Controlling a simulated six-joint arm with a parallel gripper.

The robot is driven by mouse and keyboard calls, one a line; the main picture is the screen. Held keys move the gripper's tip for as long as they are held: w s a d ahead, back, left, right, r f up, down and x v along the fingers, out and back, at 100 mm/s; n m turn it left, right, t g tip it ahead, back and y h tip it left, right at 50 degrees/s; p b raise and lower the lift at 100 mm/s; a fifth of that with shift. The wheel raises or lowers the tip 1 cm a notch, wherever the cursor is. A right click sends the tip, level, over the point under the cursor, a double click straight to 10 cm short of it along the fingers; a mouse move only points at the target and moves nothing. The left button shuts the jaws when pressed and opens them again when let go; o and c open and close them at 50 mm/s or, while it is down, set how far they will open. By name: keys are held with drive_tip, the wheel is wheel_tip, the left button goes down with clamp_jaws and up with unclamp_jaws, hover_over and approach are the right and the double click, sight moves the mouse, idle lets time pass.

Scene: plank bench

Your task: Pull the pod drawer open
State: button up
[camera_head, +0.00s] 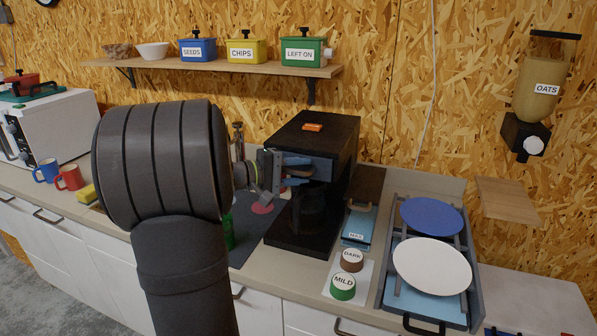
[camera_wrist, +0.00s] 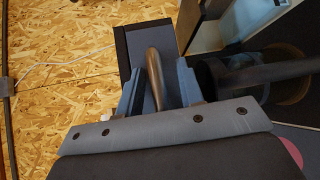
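The black pod machine (camera_head: 333,135) stands on the counter with an orange label on top. My gripper (camera_head: 309,169) is at its upper front, and its fingers hide much of that front. In the wrist view, a brownish bar-like handle (camera_wrist: 154,70) reaches from the machine's dark box (camera_wrist: 147,42) to between the two blue fingers of my gripper (camera_wrist: 158,85). A gap shows on each side of the bar, so the fingers are open around it, apart from it. I cannot make out the pod drawer's edges or tell whether this handle is the drawer's.
A brown pod marked DARK (camera_head: 352,260) and a green one marked MILD (camera_head: 343,287) stand on a white card, right of the machine. A blue tank marked MAX (camera_head: 356,228) is close by. A rack (camera_head: 389,292) holds a blue plate (camera_head: 432,216) and a white plate (camera_head: 432,266).

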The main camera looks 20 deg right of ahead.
clamp_jaws()
drive_tip(key=shift+a, duration=0.15)
drive_tip(key=s+a, duration=0.9)
unclamp_jaws()
